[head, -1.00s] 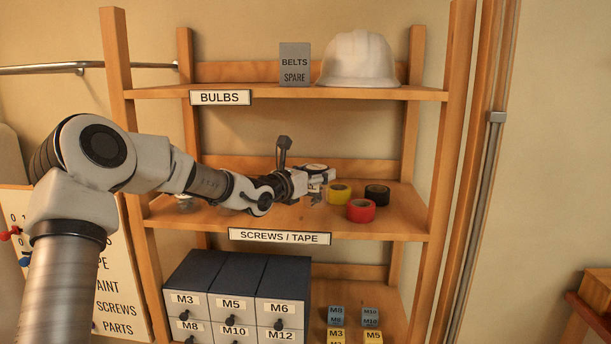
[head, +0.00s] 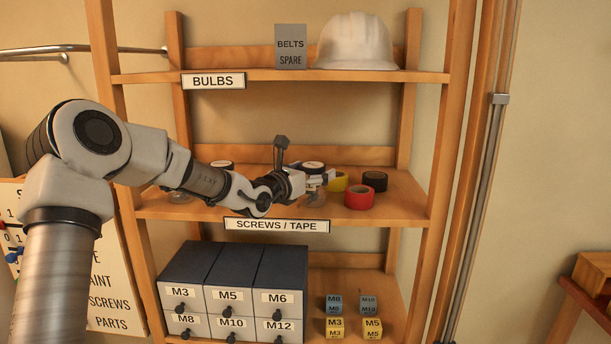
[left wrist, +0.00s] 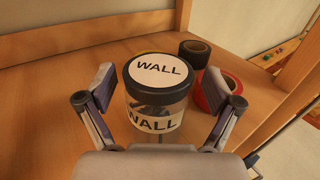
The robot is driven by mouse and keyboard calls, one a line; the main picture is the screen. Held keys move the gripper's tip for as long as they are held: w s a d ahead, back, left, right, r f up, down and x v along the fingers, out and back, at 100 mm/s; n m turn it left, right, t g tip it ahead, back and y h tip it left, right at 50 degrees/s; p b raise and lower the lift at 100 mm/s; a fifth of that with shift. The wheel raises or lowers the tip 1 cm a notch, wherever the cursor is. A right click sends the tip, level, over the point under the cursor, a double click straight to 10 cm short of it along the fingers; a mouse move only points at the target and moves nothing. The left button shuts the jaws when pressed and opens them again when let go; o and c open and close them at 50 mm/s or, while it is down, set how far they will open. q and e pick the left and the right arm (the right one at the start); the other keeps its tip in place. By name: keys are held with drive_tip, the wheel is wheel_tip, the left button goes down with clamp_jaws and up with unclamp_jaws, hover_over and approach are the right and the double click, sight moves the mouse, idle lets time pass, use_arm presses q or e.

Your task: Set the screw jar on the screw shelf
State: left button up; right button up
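The screw jar (left wrist: 155,108) is a clear jar with a dark lid and labels reading WALL. It appears to stand upright on the middle shelf (head: 400,209), whose tag (head: 277,225) reads SCREWS / TAPE. The jar's dark-rimmed lid also shows in the head view (head: 313,167), its body partly hidden by the gripper. My left gripper (left wrist: 162,110) is open. Its fingers are on either side of the jar, with gaps to it on both sides. It also shows at the shelf in the head view (head: 322,181). My right gripper is out of view.
Red (head: 359,197), black (head: 375,181) and yellow (head: 340,182) tape rolls lie right of the jar. Another dark lid (head: 222,165) shows behind my left arm. The upper shelf (head: 270,76) carries a hard hat; drawers (head: 235,275) stand below. The shelf's right end is free.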

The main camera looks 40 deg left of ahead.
use_arm(q)
drive_tip(key=s+b, duration=0.3)
drive_tip(key=s, duration=0.6)
drive_tip(key=shift+d, duration=0.15)
drive_tip(key=s+d+f+m+g+h+p, duration=0.2)
drive_tip(key=s+d+f+m+g, duration=0.3)
drive_tip(key=f, duration=0.4)
drive_tip(key=s+d+f+m+g+h+p, duration=0.1)
drive_tip(key=s+d+f+m+g+p, duration=0.25)
drive_tip(key=d+f+m, duration=0.35)
drive_tip(key=s+d+f+m+g+h+p, duration=0.1)
drive_tip(key=s+d+f+m+g+h, duration=0.25)
drive_tip(key=f, duration=0.65)
drive_tip(key=s+a+f+m+g+y, duration=0.2)
drive_tip(key=s+f+m+g+y, duration=0.6)
drive_tip(key=s+f+m, duration=0.9)
drive_tip(key=s+d+f+m+t, duration=0.2)
drive_tip(key=s+d+f, duration=0.4)
drive_tip(key=s, duration=0.2)
drive_tip(key=shift+m+h, duration=0.35)
drive_tip(key=shift+h, duration=0.1)
